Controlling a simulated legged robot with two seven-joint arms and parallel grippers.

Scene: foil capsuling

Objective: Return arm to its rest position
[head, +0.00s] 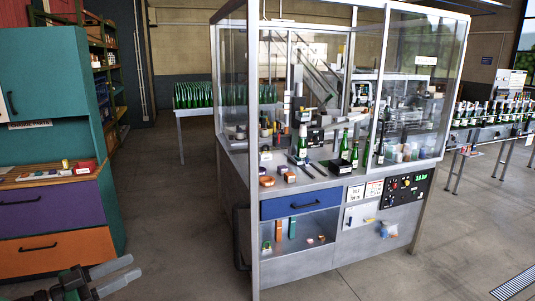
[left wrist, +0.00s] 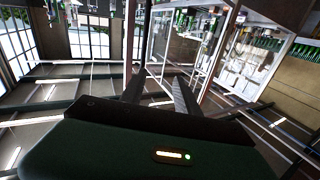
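My left gripper (head: 134,267) is at the bottom left corner of the head view, over the bare floor. Its two grey fingers are apart with nothing between them. In the left wrist view the two dark fingers (left wrist: 157,84) also stand apart and empty, with the room seen upside down and tilted beyond them. The left gripper is well clear of the glazed machine (head: 290,170) and in front of the drawer cabinet (head: 55,210). My right gripper shows in neither view.
Green bottles (head: 195,95) stand on a table at the back left. Several bottles (head: 490,108) line a conveyor at the right. Small items (head: 85,168) lie on the cabinet's wooden top. The floor (head: 180,220) between cabinet and machine is clear.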

